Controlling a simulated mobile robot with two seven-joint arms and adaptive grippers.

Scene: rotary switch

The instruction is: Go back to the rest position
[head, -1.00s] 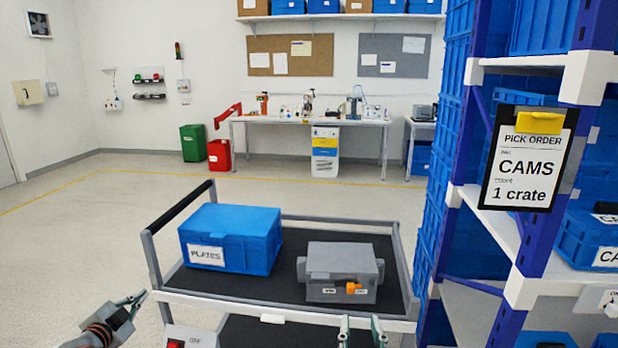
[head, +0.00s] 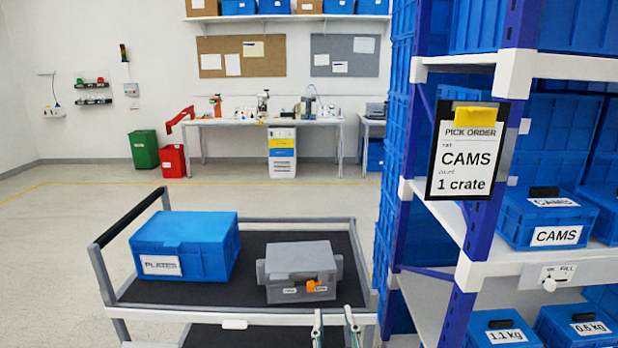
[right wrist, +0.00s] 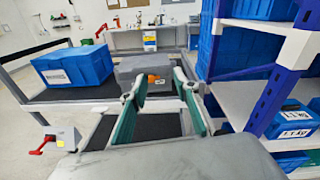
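My right gripper (head: 335,322) shows at the bottom of the head view, in front of the cart's near edge. In the right wrist view its two fingers (right wrist: 158,95) stand apart with nothing between them. The grey box (head: 300,270) with an orange rotary knob (head: 312,286) sits on the cart's top deck, beyond the gripper and apart from it. The knob also shows in the right wrist view (right wrist: 153,79). My left gripper is out of the head view.
A blue PLATES crate (head: 186,246) sits on the cart (head: 234,324), left of the grey box. A shelf rack (head: 462,270) with blue CAMS crates (head: 545,218) and a pick order sign (head: 466,155) stands close on the right. Floor left of the cart is clear.

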